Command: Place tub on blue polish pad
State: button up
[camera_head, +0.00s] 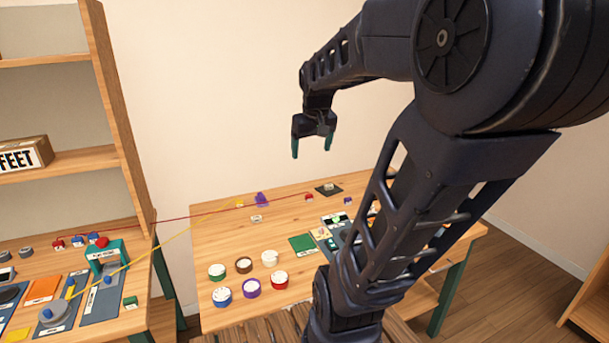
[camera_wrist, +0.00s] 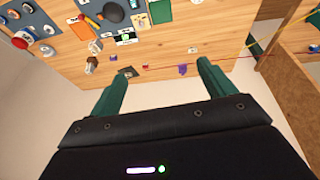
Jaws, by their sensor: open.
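Several small round pots stand at the front left of the wooden table. One is a blue round pot with a pale top (camera_head: 222,296). A white one (camera_head: 270,257) stands behind and to its right. The others have green, brown, purple and red sides. I cannot tell which is the tub or which is the blue polish pad. My gripper (camera_head: 312,152) is open and empty, high above the back of the table with its fingers pointing down. In the wrist view the gripper (camera_wrist: 162,70) shows two green fingers spread apart with nothing between them.
The wooden table (camera_head: 215,239) also carries a green square (camera_head: 302,242) and a dark panel, partly behind my arm. A second bench at left holds boards and a grey dial (camera_head: 53,313). Red and yellow cords cross between the benches. Shelves stand at far left.

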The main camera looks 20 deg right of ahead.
jog(key=s+a+f, duration=0.3)
jog(key=s+a, duration=0.3)
jog(key=s, duration=0.3)
jog(key=shift+f+t+y, duration=0.25)
jog(key=shift+t+y, duration=0.15)
dwell(0.6)
